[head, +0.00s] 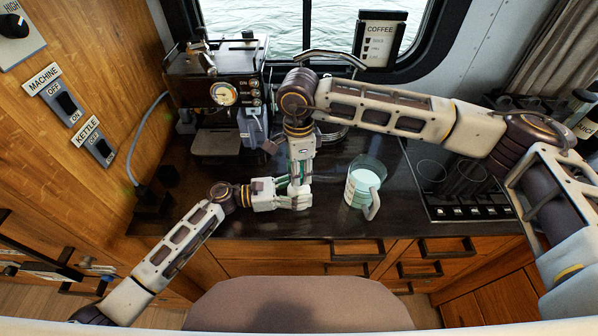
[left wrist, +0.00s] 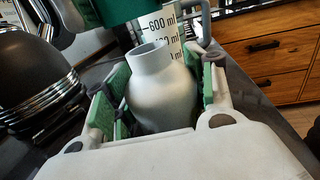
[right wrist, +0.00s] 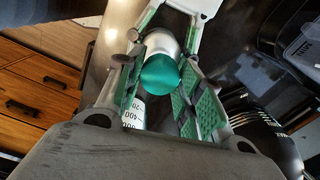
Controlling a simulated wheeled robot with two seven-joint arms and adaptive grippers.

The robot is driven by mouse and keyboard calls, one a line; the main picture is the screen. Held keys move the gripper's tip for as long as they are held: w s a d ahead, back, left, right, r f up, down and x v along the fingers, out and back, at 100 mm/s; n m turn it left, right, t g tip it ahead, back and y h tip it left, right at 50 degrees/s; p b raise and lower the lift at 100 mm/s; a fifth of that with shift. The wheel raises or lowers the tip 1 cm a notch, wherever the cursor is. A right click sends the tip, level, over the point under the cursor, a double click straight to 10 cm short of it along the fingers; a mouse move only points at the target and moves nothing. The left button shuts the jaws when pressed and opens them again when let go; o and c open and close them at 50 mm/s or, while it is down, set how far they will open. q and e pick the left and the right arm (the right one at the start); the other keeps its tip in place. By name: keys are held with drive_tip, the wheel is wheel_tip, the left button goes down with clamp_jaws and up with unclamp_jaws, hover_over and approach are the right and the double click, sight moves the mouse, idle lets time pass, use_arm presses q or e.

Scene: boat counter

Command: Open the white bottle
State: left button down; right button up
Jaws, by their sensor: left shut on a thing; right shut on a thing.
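The white bottle (left wrist: 165,95) stands between the green pads of my left gripper (left wrist: 155,105), which is shut on its body. Its neck looks bare, with a rim at the top. In the head view my left gripper (head: 296,196) is low over the counter and hides most of the bottle. My right gripper (right wrist: 160,85) is shut on a teal cap (right wrist: 160,74), directly above the bottle. Part of the white bottle (right wrist: 165,44) shows behind the cap. The right gripper (head: 299,178) points down in the head view. The gap between cap and neck is hard to judge.
A measuring jug (head: 366,181) with pale liquid stands close to the right of the grippers. The dark counter (head: 270,222) is clear in front.

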drive_tip(key=shift+r, duration=1.35)
use_arm(q)
drive_tip(key=shift+c, duration=2.2)
unclamp_jaws()
drive_tip(key=shift+s+a, duration=0.25)
drive_tip(key=shift+a, duration=1.75)
drive_tip(key=shift+s+a, duration=0.25)
drive_tip(key=shift+a, duration=1.7)
drive_tip(key=shift+s+a, duration=0.25)
drive_tip(key=shift+a, duration=1.75)
drive_tip(key=shift+s+f, duration=0.1)
drive_tip(key=shift+s, duration=0.05)
use_arm(e)
drive_tip(key=shift+s, duration=0.1)
